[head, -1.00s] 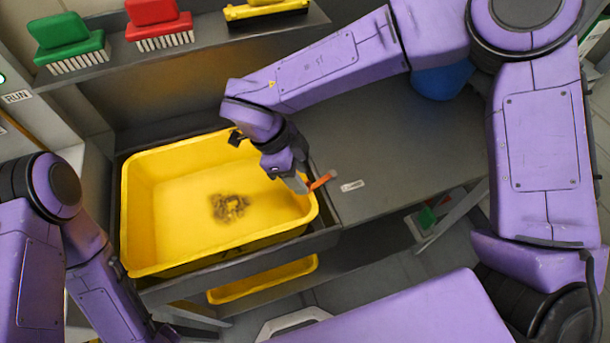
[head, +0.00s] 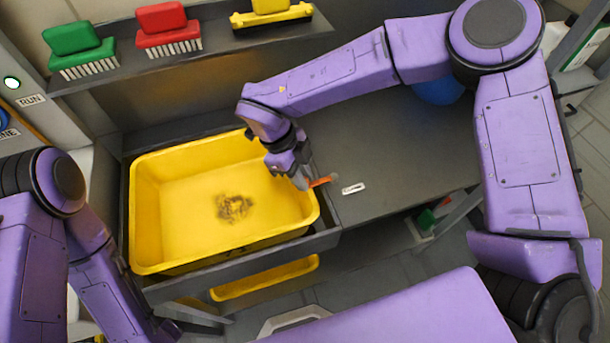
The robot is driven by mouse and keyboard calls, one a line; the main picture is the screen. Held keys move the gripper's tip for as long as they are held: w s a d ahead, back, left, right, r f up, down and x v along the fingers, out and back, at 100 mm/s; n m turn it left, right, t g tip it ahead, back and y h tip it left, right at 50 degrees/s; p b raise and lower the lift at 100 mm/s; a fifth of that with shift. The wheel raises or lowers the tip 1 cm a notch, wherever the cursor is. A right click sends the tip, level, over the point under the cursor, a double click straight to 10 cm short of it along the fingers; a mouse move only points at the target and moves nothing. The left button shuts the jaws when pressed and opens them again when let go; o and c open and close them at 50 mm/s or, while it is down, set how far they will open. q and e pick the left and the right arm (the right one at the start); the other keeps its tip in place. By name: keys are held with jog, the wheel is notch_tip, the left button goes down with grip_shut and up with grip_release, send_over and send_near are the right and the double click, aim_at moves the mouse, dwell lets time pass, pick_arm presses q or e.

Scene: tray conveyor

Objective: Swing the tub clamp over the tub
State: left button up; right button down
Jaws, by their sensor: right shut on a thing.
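The yellow tub (head: 160,211) sits in a dark frame on the left of the grey bench, with a brown dirty patch (head: 234,207) on its floor. The orange tub clamp (head: 321,181) shows at the tub's right rim, its visible end pointing right. My right gripper (head: 303,183) reaches down over the tub's right rim and is shut on the clamp. The gripper hides part of the clamp. My left arm comes in at the lower left, and its gripper is out of the picture.
A second yellow tub (head: 265,279) is below. The bench (head: 400,150) right of the clamp is clear except for a small white label (head: 353,189).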

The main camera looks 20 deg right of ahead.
jog(key=shift+w+m, duration=0.35)
jog(key=shift+m, duration=0.15)
jog(key=c, duration=1)
grip_release()
jog(key=shift+c, duration=0.2)
jog(key=shift+r, duration=0.1)
jog(key=b+v, duration=0.1)
jog(key=v, duration=0.9)
jog(key=shift+w+r+b, duration=0.2)
jog(key=shift+b, duration=0.2)
